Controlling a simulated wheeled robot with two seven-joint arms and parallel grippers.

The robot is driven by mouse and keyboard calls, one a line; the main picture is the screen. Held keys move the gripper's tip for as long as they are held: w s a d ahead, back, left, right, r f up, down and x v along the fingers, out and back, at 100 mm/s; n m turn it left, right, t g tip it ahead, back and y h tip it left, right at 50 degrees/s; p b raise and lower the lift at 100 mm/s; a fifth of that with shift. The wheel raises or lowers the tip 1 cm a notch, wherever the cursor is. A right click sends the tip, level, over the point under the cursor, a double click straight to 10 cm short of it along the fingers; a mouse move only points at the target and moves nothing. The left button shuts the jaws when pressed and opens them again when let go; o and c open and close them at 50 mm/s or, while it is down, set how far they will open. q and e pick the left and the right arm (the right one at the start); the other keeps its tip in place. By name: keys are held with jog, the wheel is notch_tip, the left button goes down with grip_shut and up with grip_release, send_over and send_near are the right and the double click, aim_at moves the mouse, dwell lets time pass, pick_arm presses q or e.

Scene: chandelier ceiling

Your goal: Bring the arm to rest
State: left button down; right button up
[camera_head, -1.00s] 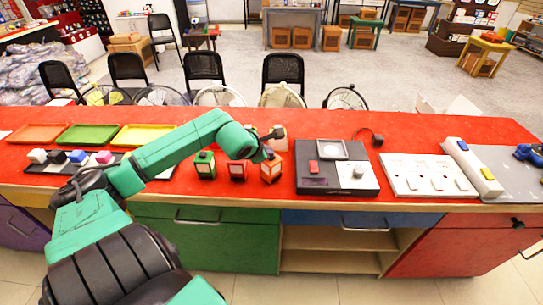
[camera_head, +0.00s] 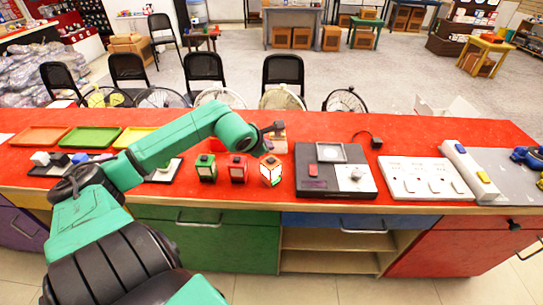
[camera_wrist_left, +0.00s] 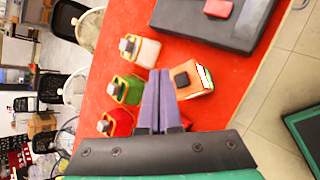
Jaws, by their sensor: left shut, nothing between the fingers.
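My left arm reaches in from the left over the red counter. Its gripper (camera_head: 273,129) is above the counter's middle, near the lanterns, and partly hidden by the wrist. In the left wrist view the fingers (camera_wrist_left: 158,75) are shut together with nothing between them. An orange lantern (camera_head: 270,172) with bright white panels stands on the counter; it also shows in the left wrist view (camera_wrist_left: 191,80), right of the fingers and apart from them. A red lantern (camera_head: 237,170) and a green lantern (camera_head: 206,168) stand to its left. A pale lantern (camera_wrist_left: 140,50) stands behind. The right gripper is out of view.
A dark device (camera_head: 338,181) with a red switch and a white switch panel (camera_head: 425,178) lie to the right. Orange, green and yellow trays (camera_head: 85,137) and small blocks (camera_head: 60,158) lie to the left. Fans and chairs stand behind the counter (camera_head: 420,132).

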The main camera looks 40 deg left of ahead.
pick_arm(q)
notch_tip(320, 180, up, 3)
jog(key=shift+r+p, duration=0.2)
jog(key=shift+p, duration=0.35)
